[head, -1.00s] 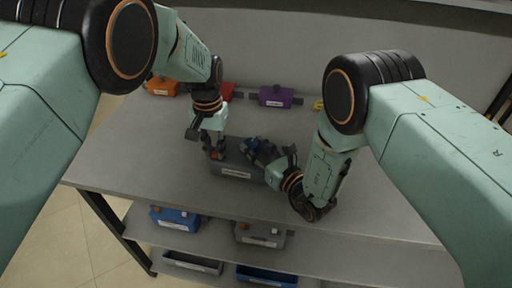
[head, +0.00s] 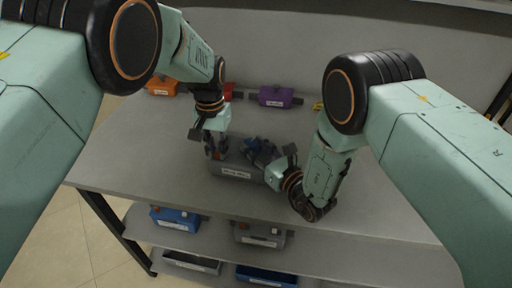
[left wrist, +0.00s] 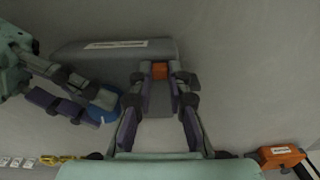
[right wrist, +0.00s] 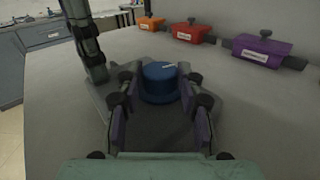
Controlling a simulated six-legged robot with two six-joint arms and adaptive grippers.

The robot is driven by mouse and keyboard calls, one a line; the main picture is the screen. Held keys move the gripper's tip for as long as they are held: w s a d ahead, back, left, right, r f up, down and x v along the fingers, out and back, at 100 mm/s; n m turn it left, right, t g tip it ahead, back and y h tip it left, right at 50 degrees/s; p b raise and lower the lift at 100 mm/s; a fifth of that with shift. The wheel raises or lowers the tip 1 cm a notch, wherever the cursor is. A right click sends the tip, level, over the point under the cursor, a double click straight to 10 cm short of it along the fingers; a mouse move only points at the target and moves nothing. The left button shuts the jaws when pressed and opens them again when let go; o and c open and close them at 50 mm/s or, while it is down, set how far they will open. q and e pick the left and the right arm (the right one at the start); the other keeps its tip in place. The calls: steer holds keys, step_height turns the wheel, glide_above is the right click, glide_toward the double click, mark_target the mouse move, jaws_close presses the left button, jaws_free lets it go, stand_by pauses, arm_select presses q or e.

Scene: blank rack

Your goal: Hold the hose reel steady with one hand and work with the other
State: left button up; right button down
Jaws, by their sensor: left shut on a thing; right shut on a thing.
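A grey box-shaped unit with a white label (head: 230,172) sits on the bench in the head view; I take it for the hose reel, but the label is too small to read. My left gripper (left wrist: 160,90) is shut on the grey part with an orange end (left wrist: 159,70) at the unit's left side. My right gripper (right wrist: 160,100) is shut on the round blue knob (right wrist: 160,82), which has a white mark on top. The knob also shows in the left wrist view (left wrist: 104,103). The fingers partly hide both held parts.
Orange (head: 161,87), red (right wrist: 190,32) and purple (head: 275,96) units stand along the back of the bench. The bench left of the unit is clear.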

arm_select(q)
steer(key=shift+d, duration=0.35)
stand_by(0.3)
steer(key=o, duration=0.7)
steer(key=shift+s, duration=0.1)
steer(key=shift+r, duration=3.5)
arm_select(e)
steer(key=c, duration=0.8)
jaws_free()
steer(key=shift+o, duration=0.2)
